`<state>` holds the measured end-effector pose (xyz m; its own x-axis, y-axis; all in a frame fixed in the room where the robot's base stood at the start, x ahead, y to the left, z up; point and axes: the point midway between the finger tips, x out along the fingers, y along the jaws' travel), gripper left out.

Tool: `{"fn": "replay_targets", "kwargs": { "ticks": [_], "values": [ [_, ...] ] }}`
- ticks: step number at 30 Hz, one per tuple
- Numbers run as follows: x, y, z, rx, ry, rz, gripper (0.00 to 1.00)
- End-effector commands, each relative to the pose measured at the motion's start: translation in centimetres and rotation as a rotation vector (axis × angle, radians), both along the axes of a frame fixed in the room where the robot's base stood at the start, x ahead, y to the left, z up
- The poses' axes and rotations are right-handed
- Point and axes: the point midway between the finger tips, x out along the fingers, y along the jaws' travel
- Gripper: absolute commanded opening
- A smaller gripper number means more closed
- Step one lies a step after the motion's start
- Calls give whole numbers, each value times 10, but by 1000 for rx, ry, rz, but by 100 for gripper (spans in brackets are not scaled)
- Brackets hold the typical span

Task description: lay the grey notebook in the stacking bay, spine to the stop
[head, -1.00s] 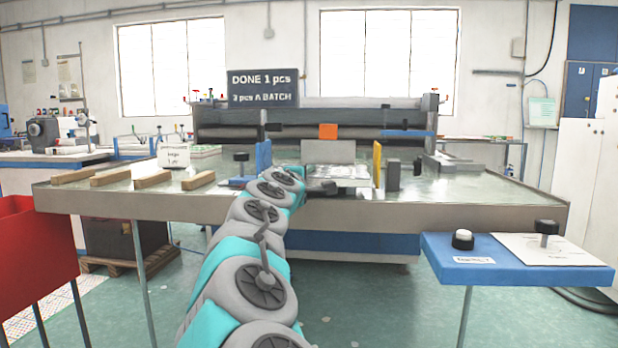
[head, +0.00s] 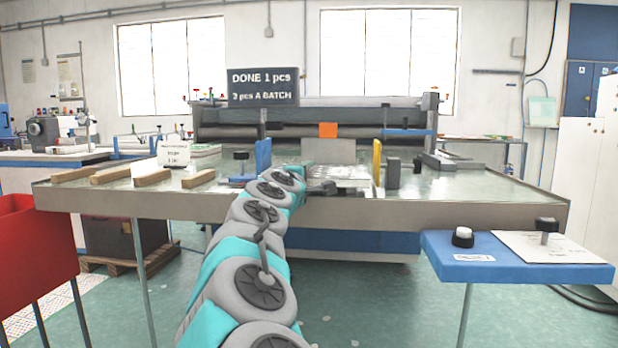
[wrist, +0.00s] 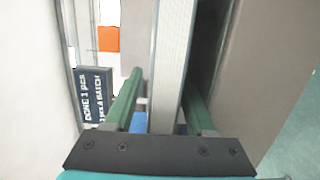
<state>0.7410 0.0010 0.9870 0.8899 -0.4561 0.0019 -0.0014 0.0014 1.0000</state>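My gripper (wrist: 164,84) shows in the wrist view with two green fingers spread apart. A long pale-edged slab, which looks like the grey notebook (wrist: 172,50), runs between them. A gap shows between the left finger and the slab; the right finger lies close against its other side. In the head view my arm hides the gripper at the table's front edge. The stacking bay lies between a blue guide (head: 263,157) and a yellow guide (head: 377,162), with a grey upright plate (head: 328,151) behind. Pale flat material (head: 342,172) lies there; its spine side cannot be made out.
A sign (head: 262,88) reads DONE 1 pcs. Wooden blocks (head: 124,174) and a white card (head: 174,153) are on the left of the table. A blue side table (head: 480,266) with a button stands front right.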

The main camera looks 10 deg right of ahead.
Motion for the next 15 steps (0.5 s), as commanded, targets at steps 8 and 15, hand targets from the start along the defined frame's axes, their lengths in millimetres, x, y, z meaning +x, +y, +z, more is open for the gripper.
{"fn": "replay_targets", "kwargs": {
  "ticks": [8,15],
  "values": [
    [0,-1,-2,1,3,-2,62],
    [0,-1,-6,1,3,-2,62]
  ]
}}
